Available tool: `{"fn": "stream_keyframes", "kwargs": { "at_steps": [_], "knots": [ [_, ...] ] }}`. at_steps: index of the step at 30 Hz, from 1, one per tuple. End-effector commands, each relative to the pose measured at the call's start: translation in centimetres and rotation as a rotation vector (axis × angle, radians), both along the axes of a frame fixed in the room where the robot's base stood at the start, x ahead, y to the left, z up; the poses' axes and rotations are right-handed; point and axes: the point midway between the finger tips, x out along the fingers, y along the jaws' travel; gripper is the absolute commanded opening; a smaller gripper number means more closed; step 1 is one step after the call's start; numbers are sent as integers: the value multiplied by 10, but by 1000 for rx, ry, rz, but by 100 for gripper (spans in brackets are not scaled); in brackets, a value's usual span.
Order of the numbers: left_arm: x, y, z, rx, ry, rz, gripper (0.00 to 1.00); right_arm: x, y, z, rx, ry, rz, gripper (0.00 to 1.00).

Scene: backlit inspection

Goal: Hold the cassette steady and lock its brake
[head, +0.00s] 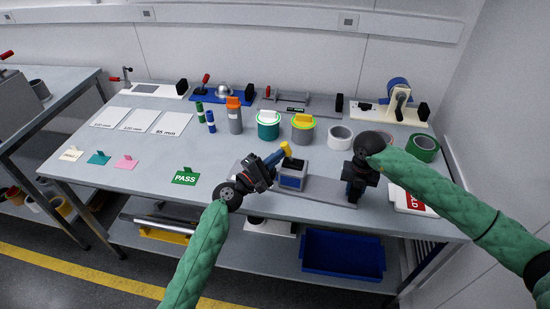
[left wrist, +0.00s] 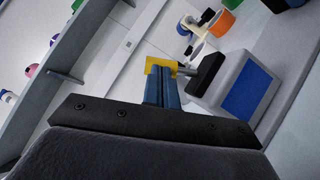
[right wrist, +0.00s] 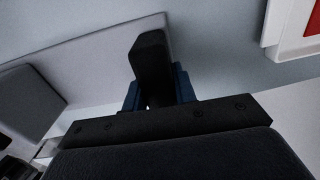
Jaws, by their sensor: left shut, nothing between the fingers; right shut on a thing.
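The cassette (head: 292,177), a grey box with a blue front panel, stands on a long light-grey base plate (head: 325,194); its blue panel also shows in the left wrist view (left wrist: 250,90). A yellow brake lever (head: 286,149) sits at its top; it shows in the left wrist view (left wrist: 159,65) with a metal pin and black block. My left gripper (head: 279,157) is shut and empty, its blue fingertips right at the yellow lever; I cannot tell if they touch. My right gripper (head: 353,193) is shut on a black upright handle (right wrist: 151,62) at the plate's right part.
A green PASS card (head: 185,178) lies to the left, and a red-and-white sign (head: 412,200) lies to the right of my right gripper. Tape rolls (head: 340,137) and lidded tubs (head: 268,125) stand behind. A blue bin (head: 343,256) is on the shelf below.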

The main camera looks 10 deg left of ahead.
Motion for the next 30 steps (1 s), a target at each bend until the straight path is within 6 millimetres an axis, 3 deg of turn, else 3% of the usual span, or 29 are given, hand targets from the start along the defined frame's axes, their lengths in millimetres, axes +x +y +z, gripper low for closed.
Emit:
{"fn": "stream_keyframes", "kwargs": {
  "at_steps": [19, 30],
  "knots": [
    [-4, -32, 17, 511, -57, 0, 0, -1, 0, -2, -1, 3, 2, 0],
    [-6, -51, 17, 766, -81, 2, 0, -2, 0, -2, -1, 3, 2, 0]
  ]
}}
